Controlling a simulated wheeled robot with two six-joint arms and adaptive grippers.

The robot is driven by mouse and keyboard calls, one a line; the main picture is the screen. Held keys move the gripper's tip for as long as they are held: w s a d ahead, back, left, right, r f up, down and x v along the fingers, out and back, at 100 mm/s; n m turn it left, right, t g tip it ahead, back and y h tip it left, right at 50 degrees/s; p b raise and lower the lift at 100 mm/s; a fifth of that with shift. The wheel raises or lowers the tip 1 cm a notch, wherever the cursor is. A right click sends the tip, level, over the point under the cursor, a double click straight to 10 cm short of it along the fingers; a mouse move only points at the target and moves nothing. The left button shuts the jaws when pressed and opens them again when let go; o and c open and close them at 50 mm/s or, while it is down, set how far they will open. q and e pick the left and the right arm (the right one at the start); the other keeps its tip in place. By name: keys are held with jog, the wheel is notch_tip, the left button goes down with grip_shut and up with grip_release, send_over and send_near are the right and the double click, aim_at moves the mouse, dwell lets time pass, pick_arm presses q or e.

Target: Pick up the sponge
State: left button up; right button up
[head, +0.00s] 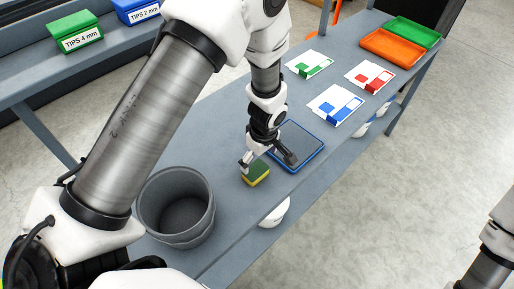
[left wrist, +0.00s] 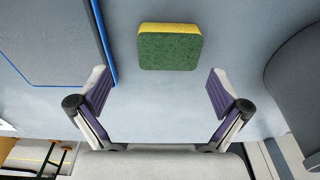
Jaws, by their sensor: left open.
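The sponge (head: 255,174), green on top with yellow sides, lies on the grey table between the bucket and the blue-edged pad. In the left wrist view the sponge (left wrist: 169,48) lies ahead of the fingertips, roughly centred between them. My left gripper (head: 268,160) is open and empty, just above and beside the sponge in the head view. Its two fingers (left wrist: 158,90) are spread wide in the wrist view, with bare table between them. My right gripper is not in view; only part of my right arm shows at the right edge.
A grey bucket (head: 176,207) stands left of the sponge. A blue-edged grey pad (head: 305,150) lies to its right. Printed cards (head: 335,104) and orange (head: 391,47) and green (head: 413,33) trays are farther along. A white bowl-like object (head: 275,213) shows below the table's edge.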

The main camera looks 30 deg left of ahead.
aim_at(256, 169)
pick_arm(q)
jog(key=s, duration=0.3)
jog(key=shift+s+d+f, duration=0.1)
jog(key=shift+f, duration=0.05)
jog(key=w+f, duration=0.2)
jog(key=f, duration=0.3)
jog(key=shift+w+a, duration=0.25)
jog(key=shift+w, duration=0.15)
jog(key=shift+w+a+f, duration=0.15)
jog(key=shift+a+f, duration=0.1)
jog(key=shift+f, duration=0.05)
jog(key=shift+s+r, duration=0.15)
jog(key=shift+s, duration=0.1)
jog(key=shift+s+r, duration=0.3)
jog(key=shift+c, duration=0.7)
jog(key=shift+s+d+r, duration=0.1)
jog(key=shift+s+d, duration=0.1)
jog(key=shift+c, duration=1.3)
jog(key=shift+w, duration=0.1)
jog(key=shift+c, duration=1.2)
jog(key=shift+w+f, duration=0.25)
jog(key=shift+w, duration=0.05)
jog(key=shift+s+a, duration=0.1)
jog(key=shift+s, duration=0.05)
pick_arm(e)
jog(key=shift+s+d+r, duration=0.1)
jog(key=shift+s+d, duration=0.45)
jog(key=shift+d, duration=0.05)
